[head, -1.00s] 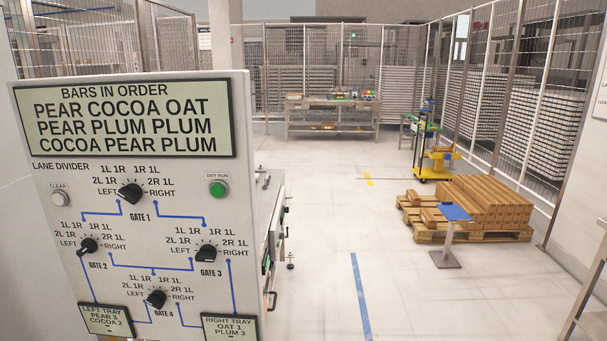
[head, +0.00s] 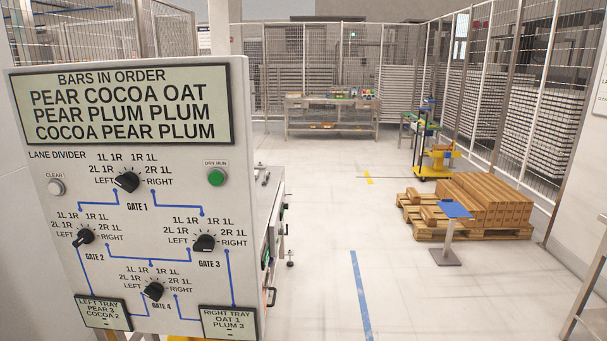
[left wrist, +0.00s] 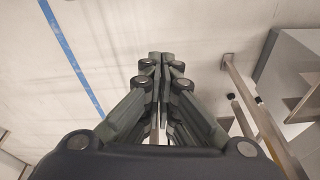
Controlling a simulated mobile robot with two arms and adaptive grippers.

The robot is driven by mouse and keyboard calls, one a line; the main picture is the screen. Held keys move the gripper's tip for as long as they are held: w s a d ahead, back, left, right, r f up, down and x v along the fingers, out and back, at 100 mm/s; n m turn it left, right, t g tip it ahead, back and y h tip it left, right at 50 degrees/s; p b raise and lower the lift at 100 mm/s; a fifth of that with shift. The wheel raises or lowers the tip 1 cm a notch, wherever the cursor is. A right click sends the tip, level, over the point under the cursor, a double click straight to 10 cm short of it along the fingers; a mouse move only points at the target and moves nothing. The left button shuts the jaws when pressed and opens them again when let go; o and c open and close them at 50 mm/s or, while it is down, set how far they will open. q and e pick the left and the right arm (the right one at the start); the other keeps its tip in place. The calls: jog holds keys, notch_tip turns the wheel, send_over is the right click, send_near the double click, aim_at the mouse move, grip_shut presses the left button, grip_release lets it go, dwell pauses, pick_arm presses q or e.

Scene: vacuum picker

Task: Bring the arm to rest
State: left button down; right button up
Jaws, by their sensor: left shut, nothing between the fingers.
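My left gripper (left wrist: 160,62) shows in the left wrist view, with its dark fingers together and nothing between them. It is over the pale floor (left wrist: 110,35), apart from any object. Neither gripper shows in the head view. The lane divider panel (head: 130,200) stands upright at the left of the head view. It carries several black knobs, a green dry run button (head: 216,178) and a clear button (head: 56,187). Its top display (head: 125,105) lists bars in order. Two small displays, left tray (head: 103,312) and right tray (head: 229,322), are at its bottom.
A wooden pallet (head: 425,231) with brown boxes (head: 490,200) and a blue-topped stand (head: 446,230) are at the right. A yellow trolley (head: 432,170) and a workbench (head: 332,115) stand farther back. Metal legs (left wrist: 250,110) are right of my left gripper. The middle floor is clear.

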pick_arm(q)
jog(key=s+a+f+b, duration=0.1)
jog(key=s+f, duration=0.8)
jog(key=f, duration=0.2)
jog(key=s+a+f+g+b, duration=0.1)
jog(key=s+a+f+b, duration=0.1)
jog(key=s+f, duration=0.7)
notch_tip(320, 180, down, 2)
jog(key=shift+f, duration=0.2)
jog(key=shift+a, duration=0.1)
